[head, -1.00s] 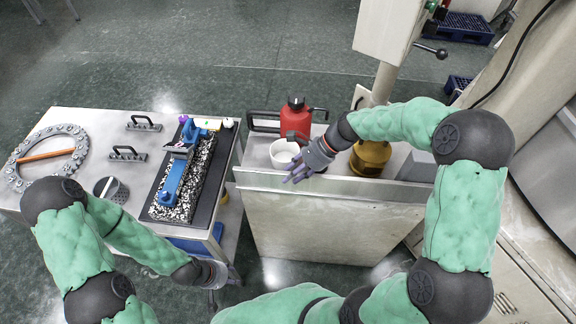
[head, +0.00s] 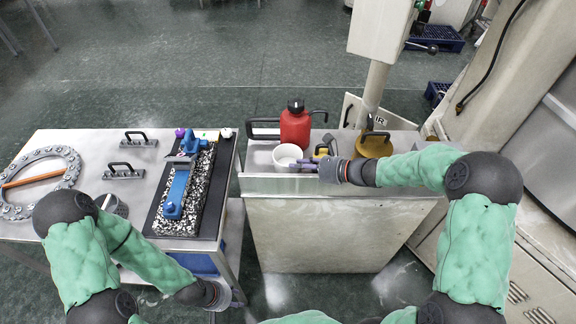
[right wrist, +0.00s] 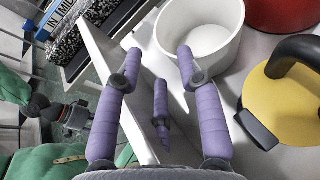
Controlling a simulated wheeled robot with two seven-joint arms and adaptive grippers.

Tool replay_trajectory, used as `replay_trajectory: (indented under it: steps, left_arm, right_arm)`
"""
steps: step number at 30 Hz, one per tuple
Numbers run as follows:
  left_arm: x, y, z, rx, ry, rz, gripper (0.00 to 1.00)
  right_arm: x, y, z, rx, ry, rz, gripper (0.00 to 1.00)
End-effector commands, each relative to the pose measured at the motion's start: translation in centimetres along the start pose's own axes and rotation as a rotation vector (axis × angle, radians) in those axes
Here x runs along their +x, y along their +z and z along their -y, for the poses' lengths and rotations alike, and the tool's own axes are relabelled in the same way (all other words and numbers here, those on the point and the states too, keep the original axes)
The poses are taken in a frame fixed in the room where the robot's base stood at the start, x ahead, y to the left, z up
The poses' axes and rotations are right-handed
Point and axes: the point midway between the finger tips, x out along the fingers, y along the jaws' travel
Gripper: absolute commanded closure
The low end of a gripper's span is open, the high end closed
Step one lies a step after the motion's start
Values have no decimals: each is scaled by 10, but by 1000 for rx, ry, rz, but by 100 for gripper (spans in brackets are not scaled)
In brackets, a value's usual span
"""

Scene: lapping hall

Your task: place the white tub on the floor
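The white tub (head: 287,155) stands upright on the grey metal bench top, near its front left edge; it looks empty. In the right wrist view the tub (right wrist: 211,38) is just ahead of my right gripper (right wrist: 161,55). That gripper's purple fingers are spread with nothing between them; one fingertip is close to or over the tub's near rim, and I cannot tell whether it touches. In the head view my right gripper (head: 305,164) is just right of the tub. My left gripper (head: 220,295) is low beside the cart's front right corner, its fingers too unclear to read.
A red can (head: 296,127) stands behind the tub and a yellow round container (head: 374,146) to the right. A raised front panel (head: 340,187) edges the bench. The cart (head: 137,190) at left carries tools. Open floor (head: 200,60) lies behind.

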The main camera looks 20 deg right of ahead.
Motion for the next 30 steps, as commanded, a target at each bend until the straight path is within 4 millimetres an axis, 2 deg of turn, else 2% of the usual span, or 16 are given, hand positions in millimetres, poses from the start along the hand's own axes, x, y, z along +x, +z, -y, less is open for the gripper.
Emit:
replay_trajectory:
  steps: [5,15,24,25,27,29,30]
  left_arm:
    - [4,0,2,0,0,0,60]
    - [19,-1,7,0,0,0,60]
    - [20,-1,7,0,0,0,60]
    - [19,-1,7,0,0,0,60]
    - [19,-1,7,0,0,0,60]
    - [20,-1,7,0,0,0,60]
    - [20,-1,7,0,0,0,60]
  right_arm:
    - [11,0,0,-1,1,1,62]
    - [55,-1,0,-2,1,0,62]
    - [59,1,0,-1,0,0,62]
    - [59,1,0,-1,0,0,65]
    - [59,1,0,-1,0,0,85]
    - [59,1,0,-1,0,0,100]
    - [59,1,0,-1,0,0,100]
